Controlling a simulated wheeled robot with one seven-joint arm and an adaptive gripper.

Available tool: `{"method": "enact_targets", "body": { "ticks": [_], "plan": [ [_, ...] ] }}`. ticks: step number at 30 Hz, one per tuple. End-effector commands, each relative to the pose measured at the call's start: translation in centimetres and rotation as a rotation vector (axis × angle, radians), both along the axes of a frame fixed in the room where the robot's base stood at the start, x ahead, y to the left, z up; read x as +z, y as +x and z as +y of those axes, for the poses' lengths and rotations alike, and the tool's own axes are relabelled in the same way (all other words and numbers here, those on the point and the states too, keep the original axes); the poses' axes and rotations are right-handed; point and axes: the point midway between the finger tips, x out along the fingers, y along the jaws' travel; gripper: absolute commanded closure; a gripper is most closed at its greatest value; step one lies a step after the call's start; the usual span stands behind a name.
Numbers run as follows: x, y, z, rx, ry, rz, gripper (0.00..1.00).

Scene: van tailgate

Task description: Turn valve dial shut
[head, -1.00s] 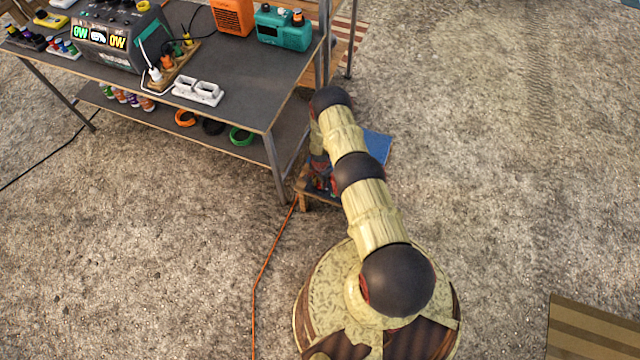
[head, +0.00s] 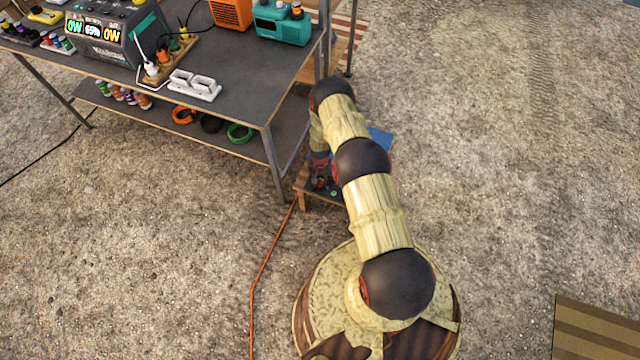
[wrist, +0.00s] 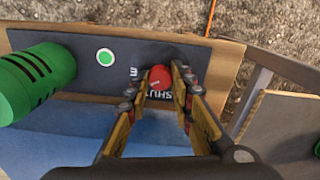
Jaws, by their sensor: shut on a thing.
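The red valve dial (wrist: 160,78) sits on a dark panel (wrist: 90,75) in the wrist view, with white lettering beside it that reads in part "SHU". My gripper (wrist: 160,88) has its two fingers on either side of the dial and is shut on it. The fingers cover part of the lettering and the dial's sides, so I cannot tell its exact angle. In the head view my gripper (head: 320,181) is low over the small wooden stand (head: 304,200), and my arm hides much of that stand. The dial cannot be made out there.
A green cylinder (wrist: 35,82) stands left of the dial, near a green round mark (wrist: 105,57). A grey workbench (head: 250,85) with a power station (head: 110,35) is left of my arm. An orange cable (head: 262,265) runs over the gravel. Open gravel lies to the right.

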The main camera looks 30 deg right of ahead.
Motion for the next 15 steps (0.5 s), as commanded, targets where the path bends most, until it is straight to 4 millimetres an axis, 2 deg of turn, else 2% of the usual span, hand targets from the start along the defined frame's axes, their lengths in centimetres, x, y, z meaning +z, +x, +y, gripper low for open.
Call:
{"method": "enact_targets", "body": {
  "ticks": [15],
  "plan": [
    [-0.15,0.08,0.06,0.491,-0.001,-0.001,1.00]
  ]
}}
